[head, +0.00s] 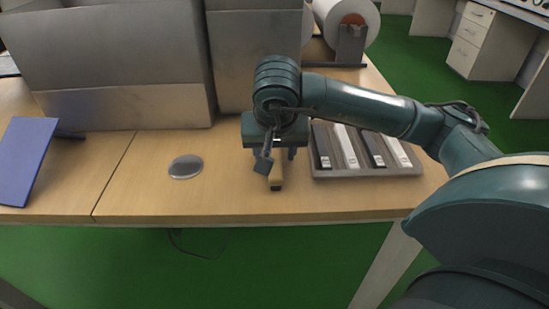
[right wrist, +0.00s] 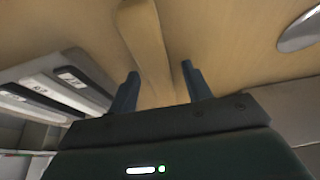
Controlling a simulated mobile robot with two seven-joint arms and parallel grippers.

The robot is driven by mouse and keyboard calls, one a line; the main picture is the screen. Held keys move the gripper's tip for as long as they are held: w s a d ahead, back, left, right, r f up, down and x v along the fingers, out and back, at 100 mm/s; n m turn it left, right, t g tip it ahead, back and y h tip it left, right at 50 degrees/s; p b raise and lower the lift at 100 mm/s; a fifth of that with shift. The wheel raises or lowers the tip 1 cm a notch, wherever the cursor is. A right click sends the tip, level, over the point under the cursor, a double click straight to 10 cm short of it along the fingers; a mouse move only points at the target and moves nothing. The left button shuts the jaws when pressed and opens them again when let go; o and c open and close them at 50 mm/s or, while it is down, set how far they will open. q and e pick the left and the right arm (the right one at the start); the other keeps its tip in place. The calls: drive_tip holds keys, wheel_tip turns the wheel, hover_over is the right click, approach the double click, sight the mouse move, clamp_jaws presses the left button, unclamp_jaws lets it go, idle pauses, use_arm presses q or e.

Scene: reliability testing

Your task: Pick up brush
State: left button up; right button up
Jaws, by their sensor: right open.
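The brush shows as a light wooden handle (head: 276,177) in the head view, lying on the table and pointing toward the front edge. Its far part is hidden under my right gripper. In the right wrist view the wooden handle (right wrist: 146,40) runs between the two fingers. My right gripper (right wrist: 158,82) is open, with one finger on each side of the handle and a gap to both. It also shows in the head view (head: 274,156), above the brush and pointing down. My left gripper is not in view.
A grey tray (head: 368,174) with several black and white pieces stands right of the gripper. A round metal disc (head: 185,167) lies to the left. Large grey boxes (head: 125,60) stand behind. A blue panel (head: 22,160) is at far left. The table's front edge is close.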

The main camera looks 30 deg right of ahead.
drive_tip(key=shift+c, duration=0.4)
clamp_jaws()
